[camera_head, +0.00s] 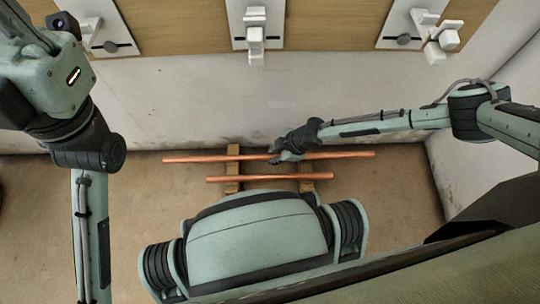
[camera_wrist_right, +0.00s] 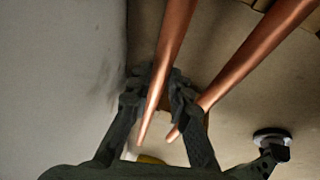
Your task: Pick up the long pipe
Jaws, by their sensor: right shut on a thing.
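The long copper pipe (camera_head: 340,155) lies level across two wooden supports on the floor, close to the back wall. My right gripper (camera_head: 274,158) is on it a little right of its middle, shut on it. In the right wrist view the dark fingers (camera_wrist_right: 160,80) close on either side of the long pipe (camera_wrist_right: 174,40). A shorter copper pipe (camera_head: 270,179) lies parallel on the near side. It also shows in the right wrist view (camera_wrist_right: 250,58), beside the fingers. I cannot tell whether the long pipe is clear of the supports. My left gripper is out of view.
The wooden supports (camera_head: 233,168) stand on the brown floor (camera_head: 400,195). A pale wall (camera_head: 200,100) rises behind the pipes, and another wall closes the right side. White fittings (camera_head: 254,35) hang on the back wall above. Floor at both pipe ends is clear.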

